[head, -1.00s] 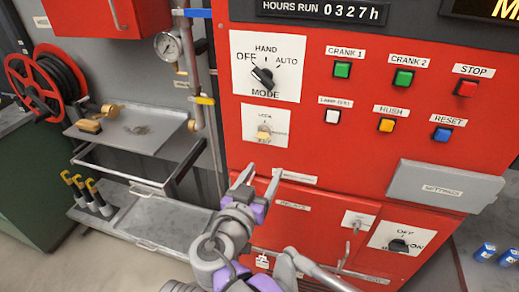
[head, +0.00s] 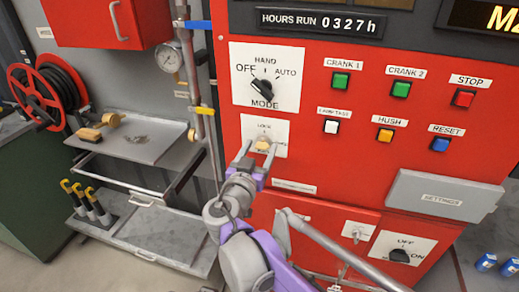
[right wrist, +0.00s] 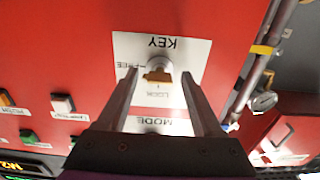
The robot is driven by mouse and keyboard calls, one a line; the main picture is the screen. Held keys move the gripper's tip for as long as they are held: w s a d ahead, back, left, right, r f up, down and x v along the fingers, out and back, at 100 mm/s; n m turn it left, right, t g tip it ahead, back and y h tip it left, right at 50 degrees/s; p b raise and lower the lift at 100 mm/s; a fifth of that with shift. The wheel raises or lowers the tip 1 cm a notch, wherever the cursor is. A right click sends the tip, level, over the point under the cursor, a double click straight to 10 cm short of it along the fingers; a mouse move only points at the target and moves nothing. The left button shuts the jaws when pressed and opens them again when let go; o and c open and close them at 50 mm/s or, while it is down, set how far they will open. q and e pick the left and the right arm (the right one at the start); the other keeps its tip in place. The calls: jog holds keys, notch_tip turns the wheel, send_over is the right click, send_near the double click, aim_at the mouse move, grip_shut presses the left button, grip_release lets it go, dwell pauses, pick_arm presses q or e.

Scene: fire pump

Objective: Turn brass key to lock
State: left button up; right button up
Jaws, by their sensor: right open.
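The brass key (head: 263,145) sits in a lock on a white plate on the red panel, below the mode plate. In the right wrist view the key (right wrist: 157,76) shows upside down, with LOCK and FREE marks on its plate. My right gripper (head: 256,151) is open in front of the key plate. In the right wrist view its fingers (right wrist: 158,80) stand one on each side of the key with gaps, so they appear not to touch it. The fingers partly cover the plate in the head view. My left gripper is not in view.
The black mode knob (head: 262,89) is just above the key. Several push buttons, including a white one (head: 331,127), lie to the right. The grey settings box (head: 443,197) juts out lower right.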

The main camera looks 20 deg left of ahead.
grip_shut()
dwell(0.3)
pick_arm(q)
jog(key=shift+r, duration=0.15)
pick_arm(e)
jog(key=n+p, duration=0.2)
jog(key=n, duration=0.1)
jog(key=shift+r+n, duration=0.1)
jog(key=shift+n, duration=0.3)
pick_arm(q)
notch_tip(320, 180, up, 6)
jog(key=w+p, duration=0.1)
jog(key=p, duration=0.2)
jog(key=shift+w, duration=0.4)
pick_arm(e)
jog(key=n, duration=1.4)
